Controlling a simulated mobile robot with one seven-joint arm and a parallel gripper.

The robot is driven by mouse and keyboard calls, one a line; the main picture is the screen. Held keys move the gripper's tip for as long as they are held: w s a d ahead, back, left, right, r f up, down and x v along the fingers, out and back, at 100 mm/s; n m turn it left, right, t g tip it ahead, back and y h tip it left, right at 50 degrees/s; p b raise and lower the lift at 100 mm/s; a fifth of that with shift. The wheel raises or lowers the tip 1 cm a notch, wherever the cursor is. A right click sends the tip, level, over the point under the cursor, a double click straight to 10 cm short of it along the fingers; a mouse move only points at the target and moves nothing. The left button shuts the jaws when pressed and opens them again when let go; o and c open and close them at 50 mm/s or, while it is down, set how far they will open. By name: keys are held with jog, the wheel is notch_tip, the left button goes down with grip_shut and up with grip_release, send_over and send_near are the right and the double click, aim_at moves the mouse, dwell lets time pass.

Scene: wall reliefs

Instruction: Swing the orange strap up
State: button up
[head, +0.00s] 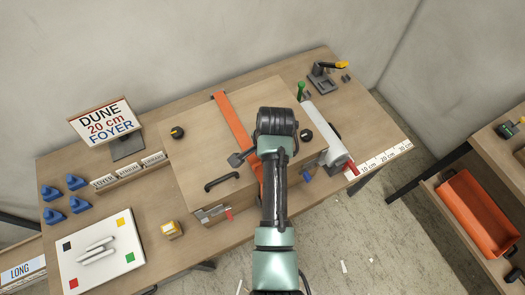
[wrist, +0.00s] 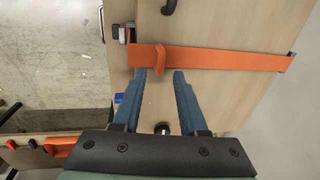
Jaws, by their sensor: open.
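The orange strap (head: 232,121) lies across the top of a wooden box (head: 196,152); my arm hides part of it in the head view. In the wrist view the orange strap (wrist: 225,60) runs from side to side, with a raised orange tab (wrist: 160,60) near its left end. My gripper (wrist: 160,73) is open, its two blue fingers pointing at the strap. The tab stands in line with the gap between the fingertips; I cannot tell whether they touch it. My gripper's fingers are hidden in the head view.
The box has a black handle (head: 222,181), a front latch (head: 212,214) and a black knob (head: 306,136). A sign (head: 104,121), blue pieces (head: 54,216) and a white board (head: 100,255) are on the left.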

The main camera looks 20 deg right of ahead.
jog(key=shift+w+f, duration=0.15)
jog(key=shift+f, duration=0.75)
grip_shut()
dwell(0.9)
